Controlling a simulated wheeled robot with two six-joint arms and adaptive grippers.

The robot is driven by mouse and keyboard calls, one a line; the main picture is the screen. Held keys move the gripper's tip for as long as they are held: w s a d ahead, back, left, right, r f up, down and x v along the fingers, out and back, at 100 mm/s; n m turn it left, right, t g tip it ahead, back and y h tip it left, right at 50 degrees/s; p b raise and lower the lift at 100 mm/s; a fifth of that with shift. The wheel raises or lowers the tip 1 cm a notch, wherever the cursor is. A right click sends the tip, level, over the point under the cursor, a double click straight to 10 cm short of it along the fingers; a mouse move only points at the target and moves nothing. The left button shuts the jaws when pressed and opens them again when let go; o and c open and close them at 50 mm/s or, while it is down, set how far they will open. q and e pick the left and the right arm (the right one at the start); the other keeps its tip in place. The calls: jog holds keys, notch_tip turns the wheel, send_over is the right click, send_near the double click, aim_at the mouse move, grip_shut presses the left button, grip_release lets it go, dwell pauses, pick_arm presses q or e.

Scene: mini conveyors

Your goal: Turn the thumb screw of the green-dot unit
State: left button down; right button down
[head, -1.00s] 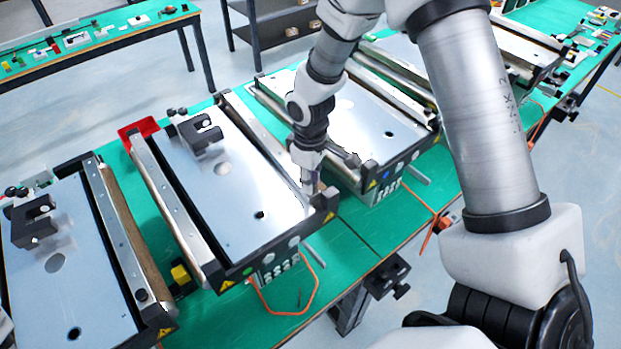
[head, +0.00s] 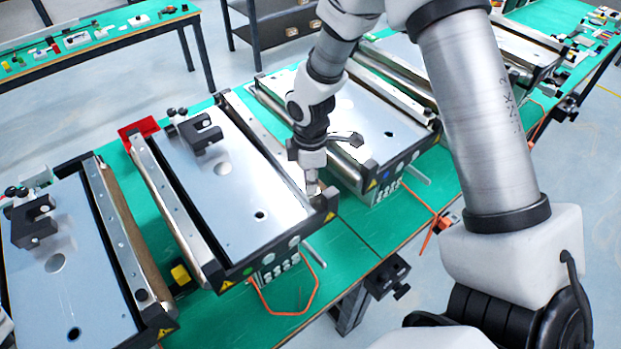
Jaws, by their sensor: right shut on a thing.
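The green-dot unit is the middle mini conveyor (head: 222,168), with a pale plate, metal side rails and a green dot (head: 247,271) on its front face. My right gripper (head: 313,188) points down at this unit's front right corner. It is shut on the thumb screw there, which the fingers mostly hide. My left gripper is not in view.
A similar conveyor (head: 55,265) stands at the left, and one with a blue dot (head: 387,175) stands at the right. A red tray (head: 138,130) lies behind the middle unit. An orange cable (head: 292,312) loops in front of it on the green table (head: 345,240).

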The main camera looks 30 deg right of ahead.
jog(key=shift+f, duration=0.1)
jog(key=c, duration=1)
grip_release()
jog(key=shift+w, duration=0.15)
notch_tip(320, 180, up, 12)
jog(key=shift+f, duration=0.1)
